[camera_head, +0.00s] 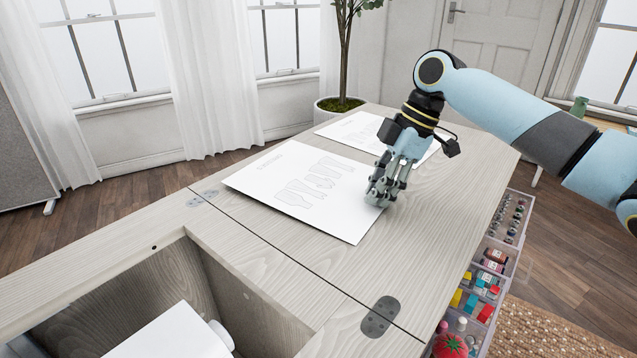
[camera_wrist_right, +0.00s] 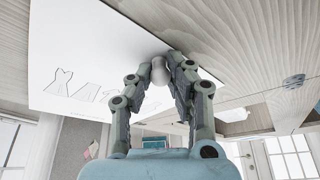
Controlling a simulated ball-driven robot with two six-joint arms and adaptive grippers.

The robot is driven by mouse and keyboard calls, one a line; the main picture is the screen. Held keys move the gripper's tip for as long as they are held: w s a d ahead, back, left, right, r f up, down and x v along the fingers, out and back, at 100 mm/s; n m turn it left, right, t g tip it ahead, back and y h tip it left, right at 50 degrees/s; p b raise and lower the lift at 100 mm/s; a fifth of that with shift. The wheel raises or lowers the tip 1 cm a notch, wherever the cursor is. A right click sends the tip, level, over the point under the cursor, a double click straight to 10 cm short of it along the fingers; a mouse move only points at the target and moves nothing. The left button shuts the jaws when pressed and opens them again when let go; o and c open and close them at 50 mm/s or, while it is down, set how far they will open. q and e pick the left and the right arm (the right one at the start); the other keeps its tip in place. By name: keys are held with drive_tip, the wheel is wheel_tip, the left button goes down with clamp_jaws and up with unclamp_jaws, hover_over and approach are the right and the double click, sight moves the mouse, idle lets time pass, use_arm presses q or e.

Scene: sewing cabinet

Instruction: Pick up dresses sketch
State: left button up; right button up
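A large white sheet with outlined garment drawings (camera_head: 285,175) lies flat on the pale wood cabinet top (camera_head: 452,185). Its heading is too small to read. In the right wrist view the sheet (camera_wrist_right: 85,50) shows dress-like outlines. My right gripper (camera_head: 374,201) points down at the sheet's right edge. In the wrist view its fingertips (camera_wrist_right: 162,62) lean close together at that edge, with a pale rounded thing between them. I cannot tell whether they pinch the paper. My left gripper is not in view.
A second white sheet (camera_head: 347,131) lies behind, partly hidden by my right gripper. An open well (camera_head: 195,290) in the cabinet is at the front left. Drawers of sewing supplies (camera_head: 490,262) hang off the right side. A potted plant (camera_head: 338,104) stands behind the cabinet.

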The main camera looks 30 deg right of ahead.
drive_tip(key=shift+f, duration=0.1)
clamp_jaws()
drive_tip(key=shift+r, duration=0.45)
drive_tip(key=r, duration=0.2)
drive_tip(key=r+p, duration=0.1)
drive_tip(key=r, duration=0.1)
drive_tip(key=shift+s+d, duration=0.15)
drive_tip(key=shift+s, duration=0.05)
drive_tip(key=s+d+r+p, duration=0.2)
drive_tip(key=s+r+p, duration=0.4)
drive_tip(key=s, duration=0.5)
drive_tip(key=shift+d+r+p, duration=0.15)
drive_tip(key=shift+d+p, duration=0.1)
drive_tip(key=shift+p, duration=0.65)
idle(0.5)
